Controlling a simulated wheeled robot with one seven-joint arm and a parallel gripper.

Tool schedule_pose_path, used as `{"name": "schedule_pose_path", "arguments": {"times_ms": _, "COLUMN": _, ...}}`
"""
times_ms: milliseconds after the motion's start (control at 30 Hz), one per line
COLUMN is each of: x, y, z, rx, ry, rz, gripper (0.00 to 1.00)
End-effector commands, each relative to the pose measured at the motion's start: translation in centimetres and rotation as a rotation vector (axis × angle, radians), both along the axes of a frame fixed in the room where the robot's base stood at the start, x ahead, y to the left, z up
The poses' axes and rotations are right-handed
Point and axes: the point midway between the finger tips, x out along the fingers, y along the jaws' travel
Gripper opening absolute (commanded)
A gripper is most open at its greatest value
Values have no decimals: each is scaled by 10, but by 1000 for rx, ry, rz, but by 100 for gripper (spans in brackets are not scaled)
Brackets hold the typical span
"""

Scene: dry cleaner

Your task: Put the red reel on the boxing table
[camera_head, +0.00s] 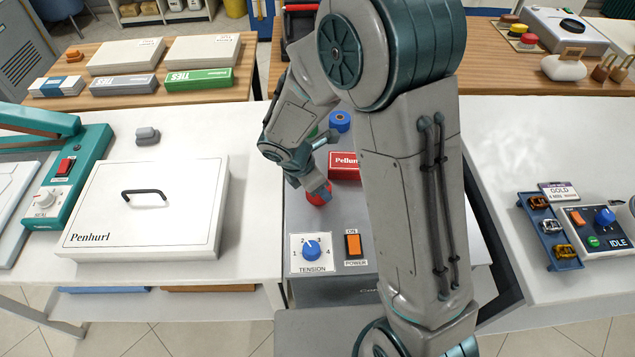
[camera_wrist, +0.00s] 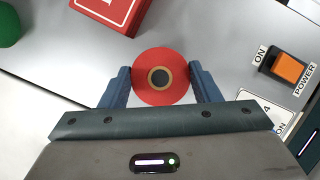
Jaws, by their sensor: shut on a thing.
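The red reel (camera_wrist: 160,64) is a round red disc with a tan and dark centre, seen from above in the wrist view. My gripper (camera_wrist: 161,84) is shut on it, with one blue-grey finger on each side. In the head view the red reel (camera_head: 319,194) shows below my gripper (camera_head: 322,188), over the grey machine top with the tension knob. I cannot tell whether the reel still touches that surface. Which table is the boxing table is not labelled in these views.
A red box (camera_head: 344,166) and a blue reel (camera_head: 340,121) are near my gripper. A green object (camera_wrist: 9,24) shows in the wrist view. The tension knob (camera_head: 312,250) and orange power switch (camera_head: 353,245) are in front. A white Penhurl case (camera_head: 190,205) is at the left. The back-left wooden table (camera_head: 120,104) holds several boxes.

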Motion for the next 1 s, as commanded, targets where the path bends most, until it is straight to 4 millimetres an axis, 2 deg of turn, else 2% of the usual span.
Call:
{"name": "schedule_pose_path", "arguments": {"times_ms": 267, "x": 0, "y": 0, "z": -4, "rx": 0, "ry": 0, "rz": -1, "gripper": 33}}
{"name": "schedule_pose_path", "arguments": {"times_ms": 300, "x": 0, "y": 0, "z": -2, "rx": 0, "ry": 0, "rz": -1, "gripper": 68}}
{"name": "schedule_pose_path", "arguments": {"times_ms": 333, "x": 0, "y": 0, "z": -2, "rx": 0, "ry": 0, "rz": -1, "gripper": 76}}
{"name": "schedule_pose_path", "arguments": {"times_ms": 367, "x": 0, "y": 0, "z": -2, "rx": 0, "ry": 0, "rz": -1, "gripper": 78}}
{"name": "schedule_pose_path", "arguments": {"times_ms": 633, "x": 0, "y": 0, "z": -1, "rx": 0, "ry": 0, "rz": -1, "gripper": 78}}
{"name": "schedule_pose_path", "arguments": {"times_ms": 767, "x": 0, "y": 1, "z": 7, "rx": 1, "ry": -2, "rz": -1, "gripper": 78}}
{"name": "schedule_pose_path", "arguments": {"times_ms": 1000, "x": -8, "y": 18, "z": 52, "rx": 2, "ry": -6, "rz": -1, "gripper": 78}}
